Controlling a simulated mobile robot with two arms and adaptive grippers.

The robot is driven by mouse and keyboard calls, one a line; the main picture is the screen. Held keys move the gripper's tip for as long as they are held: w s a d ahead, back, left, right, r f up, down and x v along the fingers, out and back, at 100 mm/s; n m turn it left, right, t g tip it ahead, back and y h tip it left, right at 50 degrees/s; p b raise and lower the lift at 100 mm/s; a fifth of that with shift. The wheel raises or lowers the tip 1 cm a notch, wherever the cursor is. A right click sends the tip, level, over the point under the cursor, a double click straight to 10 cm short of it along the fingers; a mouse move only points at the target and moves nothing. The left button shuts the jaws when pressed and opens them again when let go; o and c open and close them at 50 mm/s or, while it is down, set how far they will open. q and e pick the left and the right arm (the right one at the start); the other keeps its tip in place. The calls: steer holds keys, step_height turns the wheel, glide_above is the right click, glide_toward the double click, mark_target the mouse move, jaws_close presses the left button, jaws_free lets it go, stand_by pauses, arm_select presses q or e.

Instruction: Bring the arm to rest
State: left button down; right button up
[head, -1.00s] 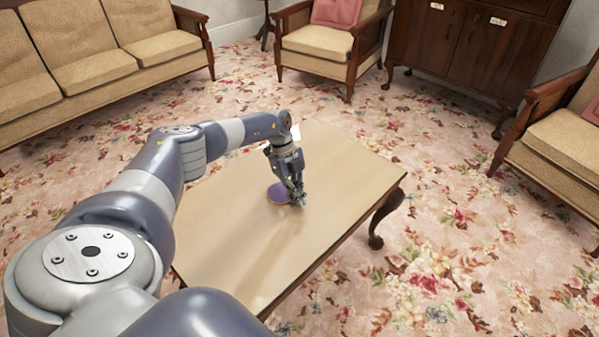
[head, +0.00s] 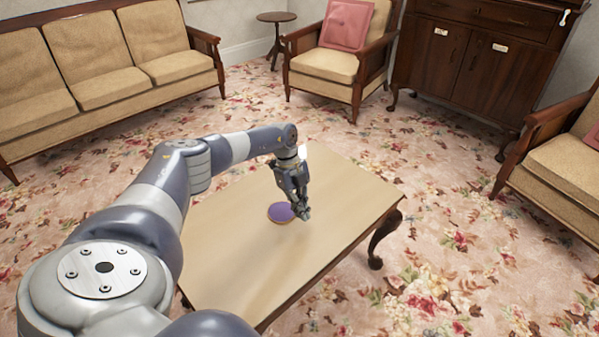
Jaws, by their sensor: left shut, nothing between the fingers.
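My left arm reaches in from the left over the wooden coffee table (head: 245,255). My left gripper (head: 305,214) points down above the table top and is shut with nothing in it. A round purple disc-like thing (head: 280,213) with a lighter rim lies on the table just left of the fingertips. The fingers look apart from it, though the height of the fingertips over the table is hard to tell. My right gripper is not in view.
A beige sofa (head: 100,75) stands at the back left. An armchair (head: 325,62) with a pink cushion (head: 346,24), a small round side table (head: 277,17) and a dark cabinet (head: 450,55) stand at the back. Another armchair (head: 560,145) is at the right. Floral carpet (head: 440,200) lies open between.

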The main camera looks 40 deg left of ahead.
arm_select(q)
steer(key=v, duration=0.5)
steer(key=shift+p, duration=0.3)
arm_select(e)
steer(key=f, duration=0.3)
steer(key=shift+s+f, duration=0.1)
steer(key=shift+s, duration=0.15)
